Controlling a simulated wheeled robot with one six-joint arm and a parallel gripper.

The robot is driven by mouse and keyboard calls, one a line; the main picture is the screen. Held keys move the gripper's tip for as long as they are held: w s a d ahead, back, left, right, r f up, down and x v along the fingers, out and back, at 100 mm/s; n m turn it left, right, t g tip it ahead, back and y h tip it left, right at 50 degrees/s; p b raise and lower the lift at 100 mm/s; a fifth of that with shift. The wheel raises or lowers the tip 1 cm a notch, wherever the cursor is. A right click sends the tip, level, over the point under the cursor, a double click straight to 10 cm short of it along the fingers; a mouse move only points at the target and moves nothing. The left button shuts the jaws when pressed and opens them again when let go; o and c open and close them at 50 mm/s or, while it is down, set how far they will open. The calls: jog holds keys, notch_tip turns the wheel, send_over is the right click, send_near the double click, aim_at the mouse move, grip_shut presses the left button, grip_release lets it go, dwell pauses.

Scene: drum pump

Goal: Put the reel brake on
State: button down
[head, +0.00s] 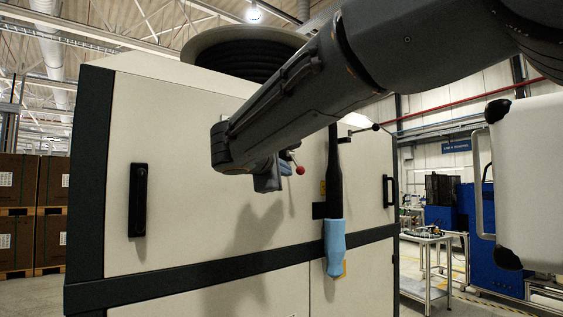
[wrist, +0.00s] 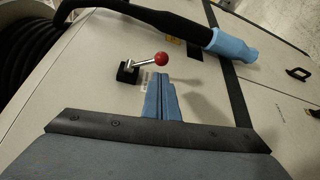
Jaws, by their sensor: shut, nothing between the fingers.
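The reel brake appears to be the small lever with a red ball knob (head: 300,170) on the cabinet's front face. In the wrist view its black base block (wrist: 128,73), metal rod and red knob (wrist: 161,59) show clearly, with the rod slanting towards the knob. My gripper (wrist: 160,77) is shut and empty, its blue fingers together just beside the knob. In the head view my gripper (head: 286,168) is left of the knob and hides the lever's base. I cannot tell whether the fingers touch the knob. The hose reel (head: 243,50) sits on top of the cabinet.
A black hose with a light-blue nozzle (head: 335,238) hangs down the cabinet front (head: 180,220), right of my gripper. Another small lever (head: 360,129) is near the upper right. Black door handles (head: 138,200) stick out.

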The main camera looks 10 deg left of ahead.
jog(key=shift+p+x, duration=0.5)
jog(key=shift+x, duration=1.2)
